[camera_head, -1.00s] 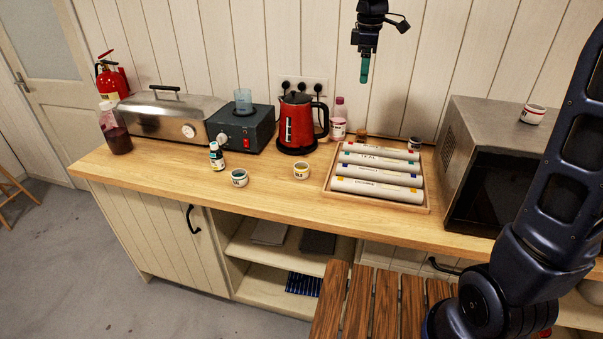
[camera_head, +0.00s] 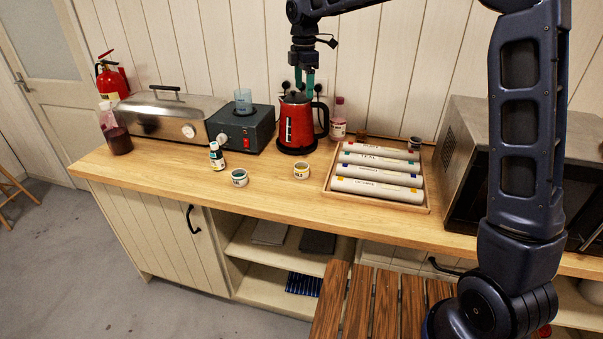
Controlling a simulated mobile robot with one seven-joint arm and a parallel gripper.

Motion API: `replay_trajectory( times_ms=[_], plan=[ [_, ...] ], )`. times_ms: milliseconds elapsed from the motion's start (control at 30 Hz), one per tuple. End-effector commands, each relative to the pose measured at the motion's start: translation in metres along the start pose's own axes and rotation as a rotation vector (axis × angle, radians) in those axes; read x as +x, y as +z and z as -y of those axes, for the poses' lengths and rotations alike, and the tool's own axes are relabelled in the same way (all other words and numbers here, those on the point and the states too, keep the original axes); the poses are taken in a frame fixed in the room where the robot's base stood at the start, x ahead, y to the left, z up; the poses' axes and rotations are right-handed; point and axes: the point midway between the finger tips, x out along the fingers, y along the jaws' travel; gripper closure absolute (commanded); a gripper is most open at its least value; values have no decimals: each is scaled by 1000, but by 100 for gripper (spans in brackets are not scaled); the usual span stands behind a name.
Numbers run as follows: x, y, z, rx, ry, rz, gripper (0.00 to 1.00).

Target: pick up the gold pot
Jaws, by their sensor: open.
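A small white pot with a yellow-gold band (camera_head: 302,170) stands upright on the wooden counter, in front of the red kettle and left of the tray of rolls. It looks like the gold pot, though its label is too small to read. My gripper (camera_head: 304,88) points down with its teal fingers apart and empty. In the picture it is above the pot, overlapping the top of the kettle. It is apart from the pot, and nothing covers the pot.
A red kettle (camera_head: 296,125) stands behind the pot. A dark-topped pot (camera_head: 239,178) and a small bottle (camera_head: 216,156) stand to its left. A wooden tray (camera_head: 376,200) holds several white rolls to its right. The counter in front of the pot is clear.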

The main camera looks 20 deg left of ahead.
Motion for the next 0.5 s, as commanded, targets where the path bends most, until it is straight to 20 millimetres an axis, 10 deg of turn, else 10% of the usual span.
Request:
replay_trajectory(
  times_ms=[500],
  plan=[
    [158,0,1,1,-4,2,25]
  ],
)
